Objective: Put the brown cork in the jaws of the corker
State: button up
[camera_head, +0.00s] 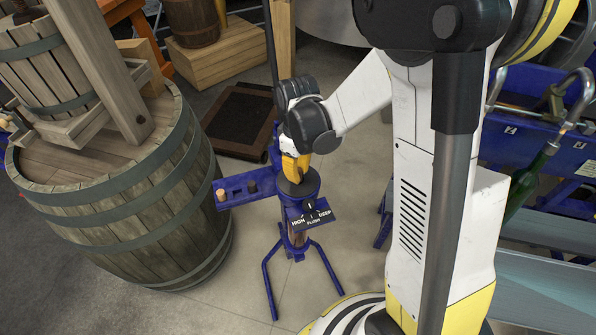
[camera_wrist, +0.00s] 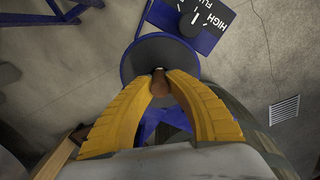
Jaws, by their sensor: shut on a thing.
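The brown cork (camera_wrist: 159,83) is between the tips of my gripper's yellow fingers (camera_wrist: 160,90) in the wrist view. The corker (camera_head: 299,187) is a blue stand on splayed legs with a dark round top; its round top also shows in the wrist view (camera_wrist: 150,50), under and around the cork. My gripper (camera_head: 294,170) points down at this top in the head view and is shut on the cork. Whether the cork's lower end touches the jaws is hidden. A dial plate (camera_head: 310,217) marked HIGH, FLUSH and DEEP is on the corker's front.
A blue side tray (camera_head: 238,191) on the corker holds a light cork (camera_head: 222,195) and a black cork (camera_head: 252,186). A large barrel (camera_head: 120,215) stands close on the left. A green bottle (camera_head: 523,187) is by blue machinery at right. Floor in front is clear.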

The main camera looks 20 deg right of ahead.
jog(key=shift+f+b, duration=0.45)
jog(key=shift+f, duration=0.15)
jog(key=o, duration=0.8)
jog(key=shift+c, duration=0.2)
jog(key=shift+r, duration=0.1)
notch_tip(320, 180, up, 12)
jog(key=s+r+m+t, duration=0.6)
jog(key=s+m+t, duration=0.1)
jog(key=s, duration=0.5)
jog(key=shift+s+m, duration=0.35)
jog(key=shift+m, duration=0.05)
